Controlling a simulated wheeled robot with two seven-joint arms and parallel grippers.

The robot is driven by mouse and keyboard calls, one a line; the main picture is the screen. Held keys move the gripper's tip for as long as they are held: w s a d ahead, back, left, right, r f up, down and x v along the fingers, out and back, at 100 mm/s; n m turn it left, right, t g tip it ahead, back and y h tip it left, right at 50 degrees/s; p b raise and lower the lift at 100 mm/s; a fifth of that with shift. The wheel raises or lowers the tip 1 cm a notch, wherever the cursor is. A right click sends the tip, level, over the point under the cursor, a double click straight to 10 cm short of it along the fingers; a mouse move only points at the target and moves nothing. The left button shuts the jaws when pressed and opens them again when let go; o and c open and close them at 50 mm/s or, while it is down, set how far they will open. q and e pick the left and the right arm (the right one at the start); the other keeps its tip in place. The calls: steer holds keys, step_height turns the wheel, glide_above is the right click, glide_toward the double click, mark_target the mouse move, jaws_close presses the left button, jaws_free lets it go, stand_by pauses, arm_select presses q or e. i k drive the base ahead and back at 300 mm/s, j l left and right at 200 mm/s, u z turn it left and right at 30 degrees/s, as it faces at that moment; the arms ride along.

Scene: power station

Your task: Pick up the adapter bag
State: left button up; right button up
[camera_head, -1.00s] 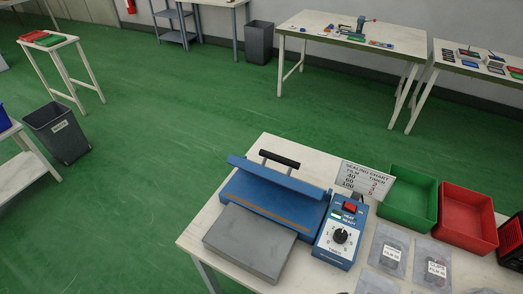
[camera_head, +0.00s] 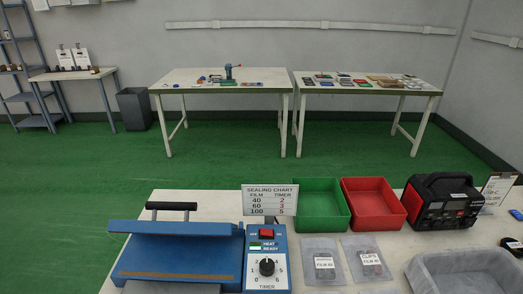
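Two clear bags lie side by side on the near table. The left bag (camera_head: 323,261) holds something dark; the top line of its label is too small to read surely, and the line below looks like "FILM 60". It may be the adapter bag. The right bag (camera_head: 370,259) has a label that reads like "CLIPS". Both lie flat in front of the green bin and the red bin. Neither of my grippers is in view, and nothing is seen touching the bags.
On the near table (camera_head: 225,212) stand a blue sealer (camera_head: 178,256) with a timer box (camera_head: 267,258), a sealing chart (camera_head: 269,200), a green bin (camera_head: 345,215), a red bin (camera_head: 402,211), a black-and-red machine (camera_head: 441,201) and a grey tray (camera_head: 419,271). Two white tables stand beyond open green floor.

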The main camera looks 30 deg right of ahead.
mark_target(322, 264)
steer(key=z, duration=1.5)
